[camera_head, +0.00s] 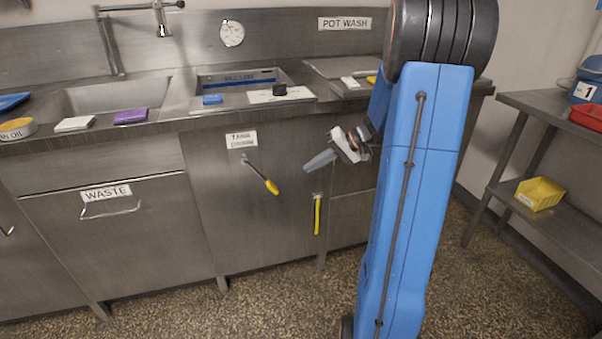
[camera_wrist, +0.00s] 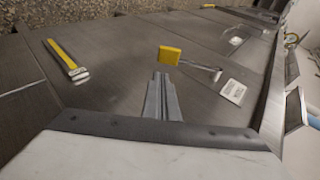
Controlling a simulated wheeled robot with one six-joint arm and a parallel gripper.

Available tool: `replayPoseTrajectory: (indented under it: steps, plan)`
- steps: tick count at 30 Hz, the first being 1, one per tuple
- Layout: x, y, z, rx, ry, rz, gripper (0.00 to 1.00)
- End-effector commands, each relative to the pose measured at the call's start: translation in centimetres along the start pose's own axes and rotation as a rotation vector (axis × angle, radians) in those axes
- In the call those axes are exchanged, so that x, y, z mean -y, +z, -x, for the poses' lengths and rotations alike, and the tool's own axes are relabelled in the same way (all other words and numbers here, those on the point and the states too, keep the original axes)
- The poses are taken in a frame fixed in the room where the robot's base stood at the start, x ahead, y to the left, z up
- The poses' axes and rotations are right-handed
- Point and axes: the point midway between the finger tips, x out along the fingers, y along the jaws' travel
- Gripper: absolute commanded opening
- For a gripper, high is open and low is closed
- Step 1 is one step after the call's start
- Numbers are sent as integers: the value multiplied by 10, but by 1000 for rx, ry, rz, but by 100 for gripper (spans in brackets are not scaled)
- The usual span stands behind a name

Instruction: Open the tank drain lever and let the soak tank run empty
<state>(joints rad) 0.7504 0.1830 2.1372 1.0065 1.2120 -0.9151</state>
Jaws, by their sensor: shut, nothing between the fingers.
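A lever with a grey rod and yellow grip (camera_head: 271,186) sticks out from the cabinet front below a small white label (camera_head: 241,139), slanting down to the right. In the wrist view the lever's yellow grip (camera_wrist: 170,54) is just beyond the fingertips. The soak tank (camera_head: 240,77), a sunken basin with a blue line marking on its inner wall, lies in the counter above; its water level is unclear. My gripper (camera_head: 320,161) is shut and empty, to the right of the lever and apart from it. It also shows in the wrist view (camera_wrist: 162,92).
A second yellow handle (camera_head: 317,214) hangs vertically on the cabinet right of the lever; it shows in the wrist view (camera_wrist: 66,60) too. A waste door (camera_head: 110,225) is at left. Sponges lie along the counter edge. A shelf rack (camera_head: 560,205) stands right. The floor in front is clear.

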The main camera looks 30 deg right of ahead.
Motion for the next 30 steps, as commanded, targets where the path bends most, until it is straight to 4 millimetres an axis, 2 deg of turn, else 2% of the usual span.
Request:
replayPoseTrajectory:
  steps: [3, 7, 25, 30]
  plan:
    - [-1, 0, 12, -2, 0, -1, 0]
    - [-1, 0, 18, -1, 0, -1, 0]
    - [0, 0, 18, 0, 1, 1, 0]
    - [18, 17, 12, 34, 34, 19, 0]
